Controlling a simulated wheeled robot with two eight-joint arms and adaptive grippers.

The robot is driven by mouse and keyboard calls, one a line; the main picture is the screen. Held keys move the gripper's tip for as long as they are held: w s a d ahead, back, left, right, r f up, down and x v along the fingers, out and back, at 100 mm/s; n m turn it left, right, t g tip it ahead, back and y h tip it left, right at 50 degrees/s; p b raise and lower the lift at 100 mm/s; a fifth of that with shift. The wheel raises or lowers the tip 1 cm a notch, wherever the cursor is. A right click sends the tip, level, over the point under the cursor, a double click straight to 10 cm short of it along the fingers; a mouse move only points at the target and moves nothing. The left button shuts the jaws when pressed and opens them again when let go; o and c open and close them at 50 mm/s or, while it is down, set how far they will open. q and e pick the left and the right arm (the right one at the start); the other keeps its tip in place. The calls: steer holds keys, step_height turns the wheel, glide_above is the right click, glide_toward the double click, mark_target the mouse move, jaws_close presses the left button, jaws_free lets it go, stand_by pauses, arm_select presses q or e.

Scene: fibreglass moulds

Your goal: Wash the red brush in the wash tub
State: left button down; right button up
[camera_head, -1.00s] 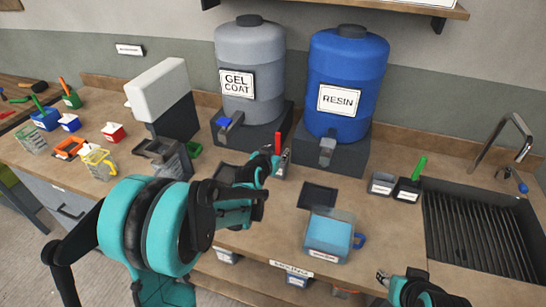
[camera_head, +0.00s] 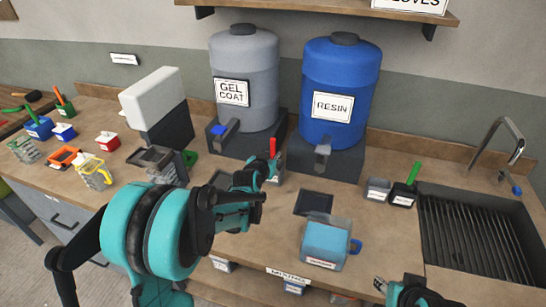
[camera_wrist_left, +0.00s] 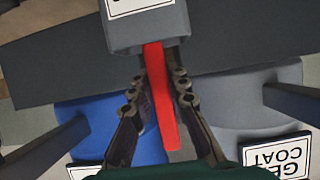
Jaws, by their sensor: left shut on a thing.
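The red brush (camera_head: 272,148) stands upright at a grey labelled holder (camera_head: 278,172) in front of the dispensers. My left gripper (camera_head: 262,172) is shut on its red handle, which runs between the two fingers in the left wrist view (camera_wrist_left: 161,95). The bristles are hidden at the holder, which also shows in the wrist view (camera_wrist_left: 147,38). A clear tub with blue contents and a blue handle (camera_head: 325,245), probably the wash tub, stands near the counter's front edge; its label is unreadable. My right gripper (camera_head: 381,286) is at the bottom edge, its opening unclear.
The gel coat dispenser (camera_head: 245,85) and blue resin dispenser (camera_head: 338,85) stand behind. A dark tray (camera_head: 314,203) lies between holder and tub. A holder with a green brush (camera_head: 404,194) stands beside the sink (camera_head: 470,235). Some counter space right of the tub is clear.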

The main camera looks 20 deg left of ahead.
mark_target(273, 139)
arm_select(q)
steer(key=shift+r+p, duration=3.75)
steer(key=shift+r, duration=1.5)
